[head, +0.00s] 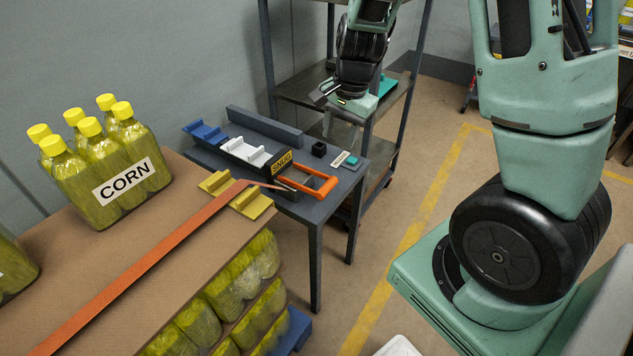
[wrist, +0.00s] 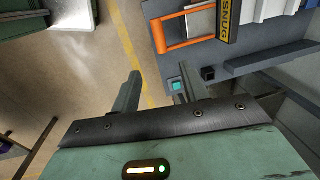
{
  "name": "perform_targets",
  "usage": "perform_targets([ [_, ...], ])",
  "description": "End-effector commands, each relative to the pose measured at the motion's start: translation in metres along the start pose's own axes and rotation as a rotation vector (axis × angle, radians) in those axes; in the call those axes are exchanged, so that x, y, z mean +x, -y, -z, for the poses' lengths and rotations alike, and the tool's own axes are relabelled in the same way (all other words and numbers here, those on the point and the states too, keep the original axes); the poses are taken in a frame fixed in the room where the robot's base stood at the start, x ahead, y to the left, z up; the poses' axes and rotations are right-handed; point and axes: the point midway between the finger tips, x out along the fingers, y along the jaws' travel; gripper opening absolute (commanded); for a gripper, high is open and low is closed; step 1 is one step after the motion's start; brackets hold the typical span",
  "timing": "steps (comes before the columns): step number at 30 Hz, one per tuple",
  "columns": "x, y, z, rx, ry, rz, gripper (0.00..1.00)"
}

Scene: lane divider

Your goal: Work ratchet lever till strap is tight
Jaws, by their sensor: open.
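The ratchet lever (head: 322,187) is an orange looped handle at the front right of the small dark table. It also shows in the wrist view (wrist: 188,46), beyond my fingers. Beside it is a yellow and black SNUG sign (head: 282,162). The flat orange strap (head: 150,262) runs over the brown stack top, across a yellow corner protector (head: 251,203), to the ratchet. Its tension cannot be told. My gripper (wrist: 158,88) is open and empty, its two fingers wide apart. In the head view it hangs above the table's far right side, clear of the lever.
The table (head: 316,262) carries blue and white blocks (head: 246,151), a black cube (head: 319,149) and a teal button (head: 352,160). A metal shelf (head: 395,104) stands behind. CORN bottles (head: 115,170) stand on the left stack. Floor (head: 395,255) right of the table is free.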

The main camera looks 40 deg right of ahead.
Motion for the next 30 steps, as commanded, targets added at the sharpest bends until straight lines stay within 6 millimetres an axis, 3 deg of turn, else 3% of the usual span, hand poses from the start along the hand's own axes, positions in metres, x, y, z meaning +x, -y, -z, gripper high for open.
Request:
perform_targets([
  [18,0.125,-0.001,-0.002,-0.005,0.005,-0.003,0.44],
  [24,0.153,0.000,-0.002,-0.006,0.004,-0.002,0.44],
  [30,0.164,0.000,-0.002,-0.006,0.003,0.000,0.44],
])
